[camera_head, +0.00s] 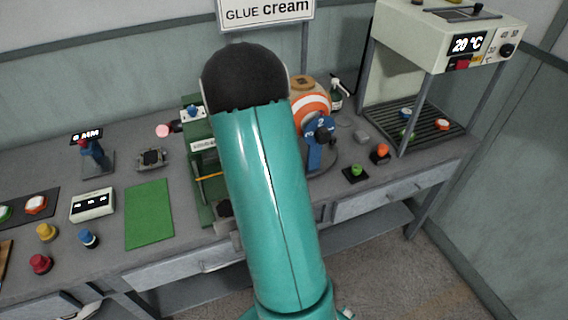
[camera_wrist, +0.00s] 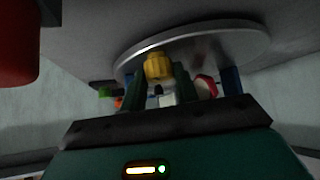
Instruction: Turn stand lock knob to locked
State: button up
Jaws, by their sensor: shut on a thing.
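A small yellow knob (camera_wrist: 158,66) shows in the wrist view, close to the underside of a round grey metal disc (camera_wrist: 215,48). My gripper (camera_wrist: 160,80) has its dark fingers on either side of the knob and is shut on it. The fingers hide part of the knob, and I cannot read any lock mark or tell its turn. In the head view, my teal arm covers the gripper and the knob. A stand with a blue post (camera_head: 315,157) and a blue dial (camera_head: 319,128) carries an orange-and-white ball (camera_head: 311,103) just right of my arm.
A green press (camera_head: 203,170) stands left of my arm. A green button (camera_head: 356,171) and an orange button (camera_head: 380,151) sit right of the stand. A heater (camera_head: 450,40) reading 20 °C is at the right. A red thing (camera_wrist: 15,45) is near at upper left in the wrist view.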

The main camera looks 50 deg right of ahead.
jog(key=shift+d+m+g, duration=0.1)
jog(key=shift+m+g, duration=0.3)
jog(key=shift+m, duration=0.2)
jog(key=o, duration=1)
